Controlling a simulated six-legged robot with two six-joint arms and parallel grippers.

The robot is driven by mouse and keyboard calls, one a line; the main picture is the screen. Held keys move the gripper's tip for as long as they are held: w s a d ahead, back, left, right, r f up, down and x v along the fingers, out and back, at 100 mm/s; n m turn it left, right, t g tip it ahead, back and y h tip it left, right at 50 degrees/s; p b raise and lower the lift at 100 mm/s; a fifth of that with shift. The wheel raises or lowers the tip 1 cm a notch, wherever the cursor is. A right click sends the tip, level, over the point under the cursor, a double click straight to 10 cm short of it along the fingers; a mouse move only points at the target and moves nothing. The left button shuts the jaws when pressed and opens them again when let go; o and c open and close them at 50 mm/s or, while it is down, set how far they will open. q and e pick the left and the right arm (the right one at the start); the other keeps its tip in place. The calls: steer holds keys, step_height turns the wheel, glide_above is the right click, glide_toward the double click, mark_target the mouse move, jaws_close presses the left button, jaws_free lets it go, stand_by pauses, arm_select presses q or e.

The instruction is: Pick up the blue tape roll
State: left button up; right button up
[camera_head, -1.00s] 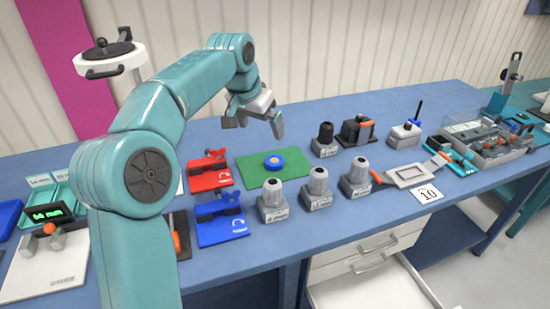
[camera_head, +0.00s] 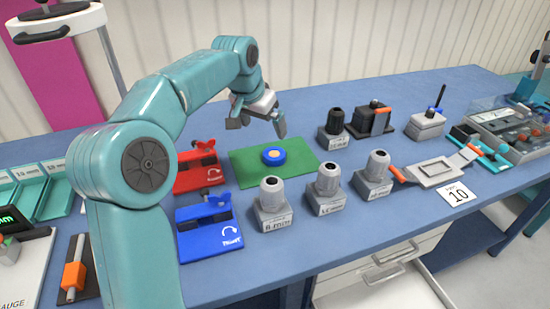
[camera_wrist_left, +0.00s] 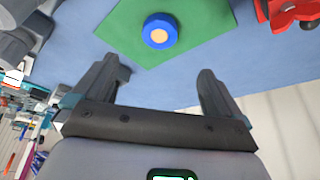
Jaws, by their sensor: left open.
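The blue tape roll (camera_head: 273,155) lies flat on a green mat (camera_head: 304,168) on the blue workbench. It has an orange-tan centre. My left gripper (camera_head: 257,122) is open and empty, above and behind the roll in the head view. In the left wrist view, the roll (camera_wrist_left: 160,30) sits beyond the two spread fingertips (camera_wrist_left: 162,82), roughly centred between them and apart from them. The green mat (camera_wrist_left: 122,22) shows around it. My right gripper is not in view.
A red clamp fixture (camera_head: 200,172) and a blue one (camera_head: 208,232) stand left of the mat. Several grey cable glands, such as one in front (camera_head: 271,205), stand in front and to the right. A numbered card (camera_head: 458,194) lies further right.

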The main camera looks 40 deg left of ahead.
arm_select(q)
glide_toward(274, 153)
steer(key=x, duration=0.3)
steer(key=shift+s, duration=0.15)
steer(key=shift+w+d+f, duration=0.15)
steer(key=shift+w+f, duration=0.1)
steer(key=shift+f, duration=0.25)
steer(key=x, duration=0.5)
steer(key=shift+r, duration=0.1)
steer(key=shift+s+r, duration=0.1)
steer(key=c, duration=1)
steer(key=shift+c, duration=0.7)
